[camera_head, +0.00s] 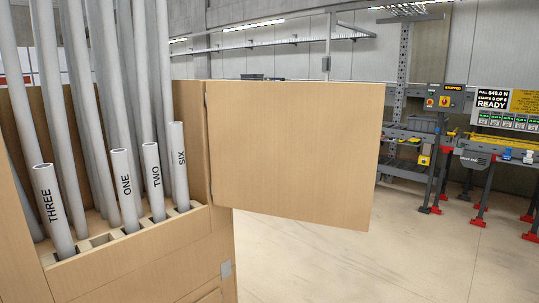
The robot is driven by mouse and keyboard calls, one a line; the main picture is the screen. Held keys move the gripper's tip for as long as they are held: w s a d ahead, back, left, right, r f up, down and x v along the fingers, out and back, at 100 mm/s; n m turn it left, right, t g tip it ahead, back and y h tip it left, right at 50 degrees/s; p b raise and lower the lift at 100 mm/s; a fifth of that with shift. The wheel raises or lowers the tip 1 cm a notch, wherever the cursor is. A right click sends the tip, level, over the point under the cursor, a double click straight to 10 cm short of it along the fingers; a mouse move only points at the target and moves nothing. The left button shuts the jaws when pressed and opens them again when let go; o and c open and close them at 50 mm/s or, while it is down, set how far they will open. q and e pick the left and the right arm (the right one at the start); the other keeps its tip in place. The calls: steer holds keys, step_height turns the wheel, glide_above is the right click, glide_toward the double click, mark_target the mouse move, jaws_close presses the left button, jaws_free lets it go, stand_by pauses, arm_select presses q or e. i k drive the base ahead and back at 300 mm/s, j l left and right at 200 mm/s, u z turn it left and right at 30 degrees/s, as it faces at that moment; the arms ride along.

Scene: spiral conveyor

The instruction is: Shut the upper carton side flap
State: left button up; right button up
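The upper carton side flap (292,150) is a tan panel standing open at the right side of the carton. Its left edge meets the carton's right wall (196,140), and it extends to the right over the floor. The carton (140,262) is a tan box at the left, partly cut off by the frame. Neither my left nor my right gripper is in view.
Several grey tubes stand in slots inside the carton, including short ones labelled THREE (48,205), ONE (125,190), TWO (153,180) and SIX (178,165). Conveyor equipment (490,150) with a sign stands at the back right. The floor (410,255) at front right is clear.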

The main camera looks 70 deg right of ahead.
mark_target(308, 152)
steer(key=k+l, duration=0.1)
steer(key=l, duration=0.3)
steer(key=k+l+u, duration=0.15)
steer(key=l, duration=0.25)
steer(key=k+l, duration=0.1)
steer(key=l, duration=0.35)
steer(key=k+l, duration=0.15)
steer(key=l, duration=0.3)
steer(key=k+l, duration=0.1)
steer(key=l, duration=0.35)
steer(key=k+l, duration=0.15)
steer(key=l, duration=0.3)
steer(key=k+l, duration=0.1)
steer(key=l, duration=0.35)
steer(key=k+l, duration=0.15)
steer(key=l, duration=0.3)
steer(key=k+l, duration=0.1)
steer(key=l, duration=0.35)
steer(key=k+l, duration=0.15)
steer(key=l, duration=0.3)
steer(key=i+l, duration=0.3)
